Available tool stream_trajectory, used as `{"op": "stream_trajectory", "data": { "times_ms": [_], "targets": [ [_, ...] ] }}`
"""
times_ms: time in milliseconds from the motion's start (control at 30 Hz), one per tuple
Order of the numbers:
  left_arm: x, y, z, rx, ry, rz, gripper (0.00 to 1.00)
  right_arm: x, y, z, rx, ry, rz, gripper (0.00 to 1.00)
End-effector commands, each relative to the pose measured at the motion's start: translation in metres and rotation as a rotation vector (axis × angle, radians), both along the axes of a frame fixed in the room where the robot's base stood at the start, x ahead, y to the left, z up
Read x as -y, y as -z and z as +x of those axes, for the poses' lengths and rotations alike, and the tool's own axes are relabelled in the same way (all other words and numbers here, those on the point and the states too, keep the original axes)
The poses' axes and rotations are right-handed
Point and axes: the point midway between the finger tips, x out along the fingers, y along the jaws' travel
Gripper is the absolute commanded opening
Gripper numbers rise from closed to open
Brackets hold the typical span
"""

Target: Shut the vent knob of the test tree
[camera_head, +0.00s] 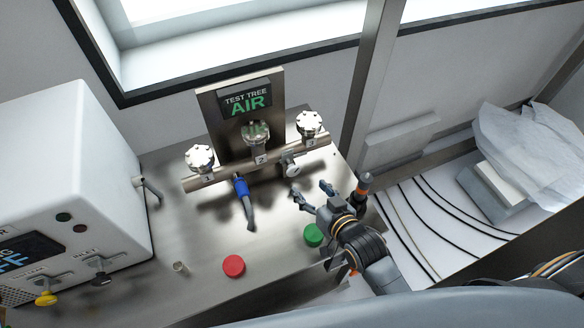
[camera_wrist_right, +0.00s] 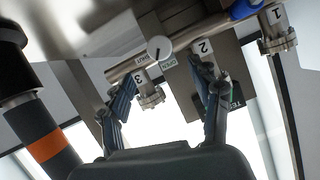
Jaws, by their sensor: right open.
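The test tree is a steel pipe (camera_head: 222,172) with several capped ports, in front of a panel (camera_head: 250,105) reading "TEST TREE AIR". The vent knob (camera_head: 291,170) is a small round pale knob on the pipe's front, between ports 2 and 3. In the right wrist view the knob (camera_wrist_right: 159,49) shows a dark mark on its face, with labels "OPEN" and "SHUT" beside it. I cannot tell which label the mark meets. My right gripper (camera_head: 311,192) is open and empty, in front of the knob and apart from it. My left gripper is not in view.
A blue-handled lever (camera_head: 242,190) hangs from the pipe near port 1. A red button (camera_head: 234,266) and a green button (camera_head: 313,235) sit on the steel bench (camera_head: 200,235); the green one is close to my right gripper. A white box unit (camera_head: 75,180) stands left.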

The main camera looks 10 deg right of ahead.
Motion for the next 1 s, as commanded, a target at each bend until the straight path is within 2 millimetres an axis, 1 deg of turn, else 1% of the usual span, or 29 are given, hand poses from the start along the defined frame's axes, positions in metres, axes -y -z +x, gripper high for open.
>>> {"op": "stream_trajectory", "data": {
  "times_ms": [33,200,300,433,633,933,967,1000],
  "targets": [
    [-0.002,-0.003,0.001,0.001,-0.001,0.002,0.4,-0.003,0.002,0.012,0.002,0.001,0.001,0.63],
    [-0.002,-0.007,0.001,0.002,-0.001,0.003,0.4,-0.013,0.016,0.045,0.001,-0.001,0.002,0.63],
    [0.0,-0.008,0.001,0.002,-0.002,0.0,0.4,-0.017,0.024,0.061,-0.001,-0.001,0.001,0.63],
    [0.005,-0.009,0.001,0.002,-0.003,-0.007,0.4,-0.022,0.031,0.078,0.0,-0.001,0.001,0.63],
    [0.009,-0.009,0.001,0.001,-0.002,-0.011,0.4,-0.026,0.038,0.09,-0.001,-0.001,0.002,0.63],
    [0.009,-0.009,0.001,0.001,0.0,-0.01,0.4,-0.026,0.038,0.092,-0.001,-0.002,0.002,0.63],
    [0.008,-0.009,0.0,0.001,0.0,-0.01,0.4,-0.026,0.038,0.092,-0.001,-0.002,0.002,0.61],
    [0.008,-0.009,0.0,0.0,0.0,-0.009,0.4,-0.026,0.038,0.092,-0.001,-0.002,0.002,0.53]
  ]
}}
